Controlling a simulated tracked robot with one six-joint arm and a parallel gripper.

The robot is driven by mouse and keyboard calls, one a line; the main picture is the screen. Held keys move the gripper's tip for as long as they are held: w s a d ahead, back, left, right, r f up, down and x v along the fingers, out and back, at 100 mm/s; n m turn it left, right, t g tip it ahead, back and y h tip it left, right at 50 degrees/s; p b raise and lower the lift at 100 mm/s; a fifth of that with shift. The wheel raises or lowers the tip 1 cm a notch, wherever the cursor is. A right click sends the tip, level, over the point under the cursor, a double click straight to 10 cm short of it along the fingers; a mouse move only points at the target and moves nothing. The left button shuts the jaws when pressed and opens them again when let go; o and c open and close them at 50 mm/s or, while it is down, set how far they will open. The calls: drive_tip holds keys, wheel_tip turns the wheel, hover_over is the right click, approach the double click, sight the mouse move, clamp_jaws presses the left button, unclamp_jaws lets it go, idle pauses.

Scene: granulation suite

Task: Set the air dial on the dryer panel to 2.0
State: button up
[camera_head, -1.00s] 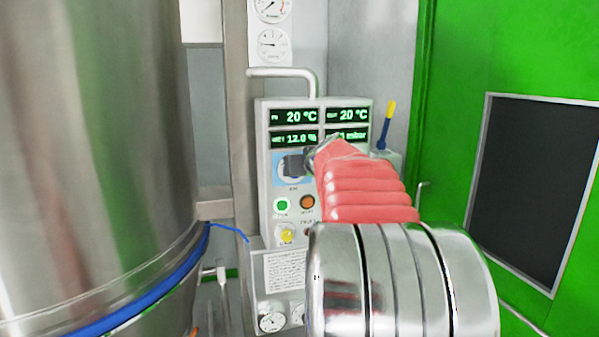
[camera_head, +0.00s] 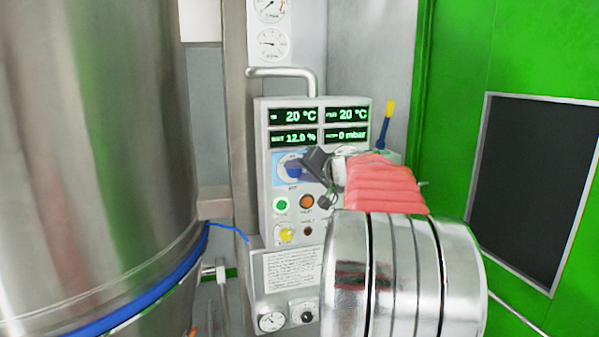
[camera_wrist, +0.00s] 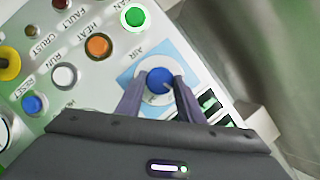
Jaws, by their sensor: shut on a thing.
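The dryer panel (camera_head: 266,225) is a pale upright box with green displays and coloured buttons. Its air dial is a blue knob (camera_wrist: 158,80) on a white disc with a light blue backing, labelled AIR in the wrist view. In the head view the dial (camera_head: 292,172) is partly covered by my gripper. My gripper (camera_wrist: 155,92) has its two fingers on either side of the blue knob, shut on it. In the head view my gripper (camera_head: 303,168) reaches the dial from the right. The scale numbers and pointer are too small to read.
A green FAN button (camera_wrist: 134,17), an orange HEAT button (camera_wrist: 98,46) and other buttons sit close to the dial. A large steel vessel (camera_head: 100,150) stands left of the panel. A green door (camera_head: 460,60) is on the right. A bent pipe (camera_head: 285,72) runs above the panel.

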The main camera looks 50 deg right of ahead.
drive_tip(key=shift+s+d+f+m+t+y, duration=0.15)
drive_tip(key=shift+m+t+y, duration=0.1)
drive_tip(key=shift+m, duration=0.4)
drive_tip(key=shift+d+f+m+t+y, duration=0.15)
drive_tip(key=shift+m+t, duration=0.1)
drive_tip(key=shift+m, duration=0.4)
drive_tip(key=o, duration=0.8)
drive_tip(key=shift+o, duration=1.3)
drive_tip(key=shift+a+r, duration=0.1)
drive_tip(key=shift+a, duration=0.05)
drive_tip(key=shift+s, duration=0.1)
drive_tip(key=v, duration=1.3)
drive_tip(key=shift+s, duration=0.3)
drive_tip(key=shift+a, duration=0.1)
